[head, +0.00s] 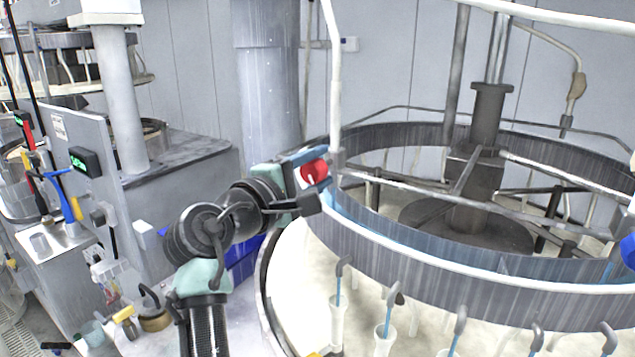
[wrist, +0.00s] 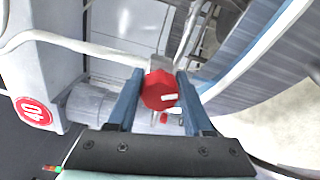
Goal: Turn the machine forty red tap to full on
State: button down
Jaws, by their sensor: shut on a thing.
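The red tap (wrist: 160,90) is a round red knob with a small white mark, fixed on a grey fitting. In the wrist view it sits between the two blue fingers of my gripper (wrist: 158,98), which are shut on it. In the head view the red tap (head: 314,171) shows beside a white upright pipe, at the rim of the large round machine. My gripper (head: 312,172) reaches it from the left. A red round sign reading 40 (wrist: 34,111) is on a grey housing at the left of the wrist view. I cannot tell how far the tap is turned.
The ringed machine (head: 480,262) fills the right, with hooked blue-tipped tubes along its front. A blue knob (head: 628,250) is at the far right edge. Grey cabinets (head: 165,190) stand at left. Cups and small items crowd the lower left. A white pipe (wrist: 70,42) crosses near the tap.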

jog(key=m+b, duration=0.3)
jog(key=m, duration=0.2)
jog(key=shift+f, duration=0.2)
jog(key=shift+m+b, duration=0.3)
jog(key=shift+c, duration=1.5)
grip_release()
jog(key=shift+r, duration=0.1)
jog(key=b+v, duration=0.4)
jog(key=v, duration=0.9)
